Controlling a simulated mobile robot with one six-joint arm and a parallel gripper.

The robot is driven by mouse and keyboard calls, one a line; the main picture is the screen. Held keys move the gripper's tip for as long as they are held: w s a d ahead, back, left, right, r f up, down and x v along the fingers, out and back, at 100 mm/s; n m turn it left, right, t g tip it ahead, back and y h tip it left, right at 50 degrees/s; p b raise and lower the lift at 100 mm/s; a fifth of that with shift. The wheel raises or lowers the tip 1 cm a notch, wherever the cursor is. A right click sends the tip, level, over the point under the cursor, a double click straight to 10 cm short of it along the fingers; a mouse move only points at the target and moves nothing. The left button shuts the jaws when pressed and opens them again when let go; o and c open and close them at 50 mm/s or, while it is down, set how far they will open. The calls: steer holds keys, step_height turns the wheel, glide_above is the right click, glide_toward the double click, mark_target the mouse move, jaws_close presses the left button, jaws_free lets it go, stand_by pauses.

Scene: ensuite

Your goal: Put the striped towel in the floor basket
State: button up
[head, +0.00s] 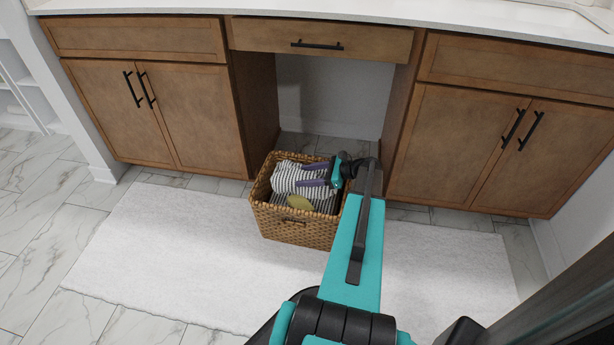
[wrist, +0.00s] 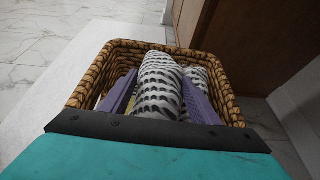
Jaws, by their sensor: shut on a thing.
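The striped towel (head: 299,178) is black and white and bundled. It is inside the mouth of the woven floor basket (head: 290,231), at about rim height in the head view. My gripper (head: 311,176) reaches into the basket from the right, its two purple fingers on either side of the towel and shut on it. In the wrist view the towel (wrist: 162,88) stands between the fingers, with the basket rim (wrist: 100,62) around it. The towel's underside is hidden, so I cannot tell whether it rests on what lies below.
A yellow-green item (head: 299,202) and grey striped cloth lie in the basket. The basket stands at the back edge of a white rug (head: 170,250), before the open knee space. Wooden cabinets (head: 150,100) stand left and right (head: 490,140). The rug's left part is clear.

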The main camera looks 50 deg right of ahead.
steer(key=shift+f, duration=0.4)
steer(key=o, duration=1.6)
steer(key=shift+c, duration=0.2)
steer(key=shift+r, duration=0.4)
steer(key=p+v, duration=0.3)
steer(key=v, duration=0.9)
steer(key=shift+p, duration=0.4)
